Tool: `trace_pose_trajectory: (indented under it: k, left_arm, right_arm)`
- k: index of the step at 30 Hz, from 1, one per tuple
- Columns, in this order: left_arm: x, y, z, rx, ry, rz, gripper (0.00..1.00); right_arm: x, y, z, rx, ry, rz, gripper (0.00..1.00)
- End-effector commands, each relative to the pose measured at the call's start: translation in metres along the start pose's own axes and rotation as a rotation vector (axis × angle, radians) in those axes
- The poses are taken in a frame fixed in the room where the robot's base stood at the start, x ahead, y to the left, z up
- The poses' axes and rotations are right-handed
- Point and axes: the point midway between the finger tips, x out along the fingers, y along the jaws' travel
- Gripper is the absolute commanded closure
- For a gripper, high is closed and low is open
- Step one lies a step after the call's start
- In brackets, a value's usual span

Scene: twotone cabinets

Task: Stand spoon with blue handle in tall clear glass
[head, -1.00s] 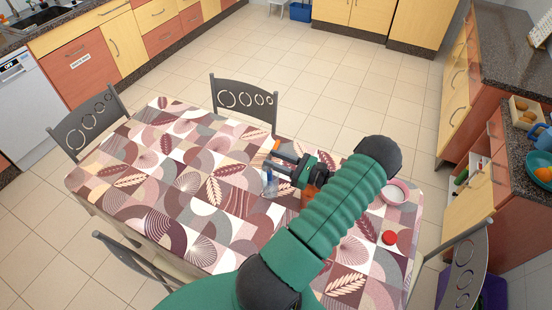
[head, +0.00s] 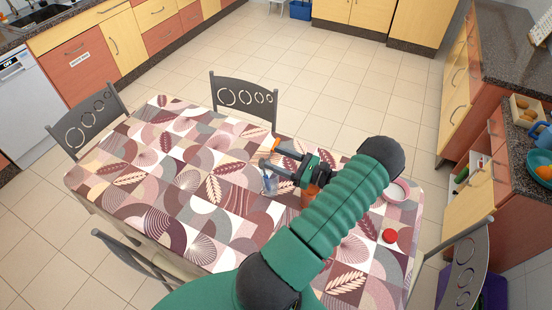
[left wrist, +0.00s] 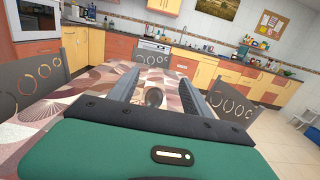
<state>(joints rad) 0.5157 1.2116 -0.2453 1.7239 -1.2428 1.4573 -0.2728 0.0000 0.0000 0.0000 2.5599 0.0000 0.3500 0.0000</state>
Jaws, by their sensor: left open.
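My left gripper (head: 270,156) is open above the table, its fingers pointing left in the head view. Just below and beside its fingertips stands a small clear glass (head: 270,187) with something blue in it, which looks like the spoon's blue handle. In the left wrist view a spoon's metal bowl (left wrist: 154,97) shows upright between the spread finger bars (left wrist: 158,88), apart from both as far as I can tell. The glass itself is not clear in that view. My right gripper is not in view.
The patterned table (head: 150,205) is mostly bare on its left. An orange-brown item (head: 310,194) is partly hidden beside my arm. A pink bowl (head: 398,192) and a red round object (head: 389,236) lie to the right. Chairs (head: 243,98) surround the table.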

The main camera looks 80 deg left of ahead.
Motion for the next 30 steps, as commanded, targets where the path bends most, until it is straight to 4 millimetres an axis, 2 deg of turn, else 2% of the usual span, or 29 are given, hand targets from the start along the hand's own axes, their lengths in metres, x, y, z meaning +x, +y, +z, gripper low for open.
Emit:
trace_pose_trajectory:
  k: [5, 12, 15, 18, 21, 30]
  left_arm:
    - [-0.043, -0.002, -0.004, -0.003, 0.001, -0.007, 0.43]
    - [-0.114, -0.002, -0.005, -0.002, 0.001, -0.006, 0.43]
    - [-0.137, -0.002, -0.005, -0.001, 0.002, -0.004, 0.43]
    - [-0.152, -0.002, -0.004, 0.0, 0.001, -0.003, 0.43]
    - [-0.16, -0.001, -0.003, 0.001, 0.002, -0.001, 0.43]
    - [-0.161, -0.001, -0.002, 0.002, 0.001, 0.0, 0.43]
  right_arm:
    - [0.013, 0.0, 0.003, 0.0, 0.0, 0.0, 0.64]
    - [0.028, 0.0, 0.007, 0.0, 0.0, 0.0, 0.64]
    - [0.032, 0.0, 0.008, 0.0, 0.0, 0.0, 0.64]
    - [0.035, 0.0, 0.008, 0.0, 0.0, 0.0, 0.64]
    - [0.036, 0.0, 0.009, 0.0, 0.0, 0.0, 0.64]
    - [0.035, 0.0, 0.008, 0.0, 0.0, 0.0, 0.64]
